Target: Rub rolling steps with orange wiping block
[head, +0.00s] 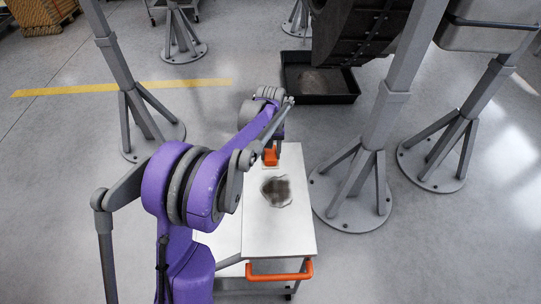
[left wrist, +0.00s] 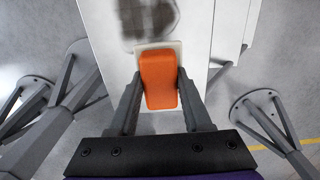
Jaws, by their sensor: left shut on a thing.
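The orange wiping block (left wrist: 158,80) is between the fingers of my left gripper (left wrist: 157,85), which is shut on it. A pale edge shows at the block's far end in the left wrist view. In the head view the block (head: 270,156) is over the far end of the rolling steps' white top (head: 262,234), mostly below my arm. I cannot tell whether it touches the top. A dark smudge (head: 277,191) lies on the top, nearer than the block; it also shows in the left wrist view (left wrist: 148,18), just beyond the block. My right gripper is not in view.
An orange handle (head: 280,271) is at the near end of the steps. Grey stands with round bases (head: 350,205) are close on the right, and another stand (head: 150,140) is on the left. A black tray (head: 318,98) lies on the floor beyond, below a dark engine part (head: 350,35).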

